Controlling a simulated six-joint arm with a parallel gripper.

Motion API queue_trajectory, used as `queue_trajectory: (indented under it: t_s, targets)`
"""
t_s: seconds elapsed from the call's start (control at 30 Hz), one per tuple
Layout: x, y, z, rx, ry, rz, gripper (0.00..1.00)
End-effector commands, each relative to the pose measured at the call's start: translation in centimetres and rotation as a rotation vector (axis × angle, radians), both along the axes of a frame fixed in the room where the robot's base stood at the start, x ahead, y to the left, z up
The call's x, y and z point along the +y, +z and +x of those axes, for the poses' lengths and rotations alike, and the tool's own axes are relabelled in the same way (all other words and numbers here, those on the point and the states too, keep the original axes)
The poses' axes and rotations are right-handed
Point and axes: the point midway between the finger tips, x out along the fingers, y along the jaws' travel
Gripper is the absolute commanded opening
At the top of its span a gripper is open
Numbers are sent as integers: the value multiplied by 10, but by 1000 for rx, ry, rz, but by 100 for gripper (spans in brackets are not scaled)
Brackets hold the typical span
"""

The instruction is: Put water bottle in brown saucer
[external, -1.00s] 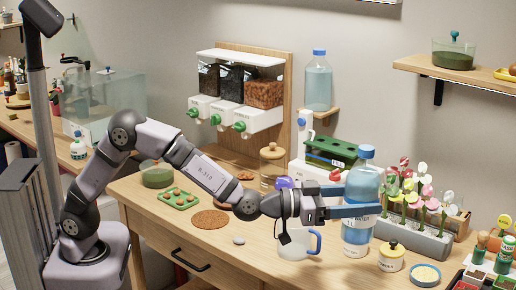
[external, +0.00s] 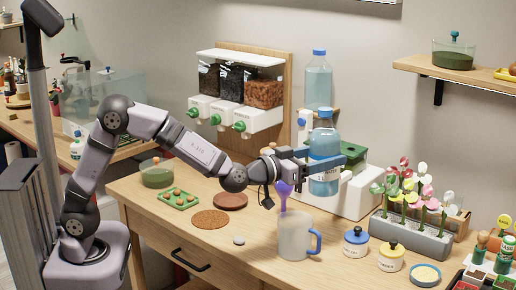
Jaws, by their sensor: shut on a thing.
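A clear blue water bottle (external: 323,172) with a blue cap is upright between the fingers of my gripper (external: 326,160). My gripper is shut on its body and holds it above the table, behind and above the grey mug. A reddish-brown round saucer (external: 231,201) lies flat on the table to the left of the bottle, below my forearm. It looks empty. A lighter, cork-like brown disc (external: 210,220) lies in front of it.
A grey mug with a blue handle (external: 294,236) stands below my gripper, with a purple object (external: 284,190) behind it. Lidded jars (external: 355,243) and a flower planter (external: 411,238) stand to the right. A green tray (external: 179,200) is left of the saucer. Another bottle (external: 318,82) stands on a wall shelf.

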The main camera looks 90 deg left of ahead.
Motion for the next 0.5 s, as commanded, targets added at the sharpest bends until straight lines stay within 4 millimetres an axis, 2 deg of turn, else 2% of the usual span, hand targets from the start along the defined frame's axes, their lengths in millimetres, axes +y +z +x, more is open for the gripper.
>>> queue_trajectory:
  t_s: [0.03, 0.2, 0.5]
  targets:
    - [21, 7, -9, -13, 45, 2, 4]
    - [83, 7, -44, -15, 192, 2, 4]
    - [176, 4, -123, -7, 453, 4, 4]
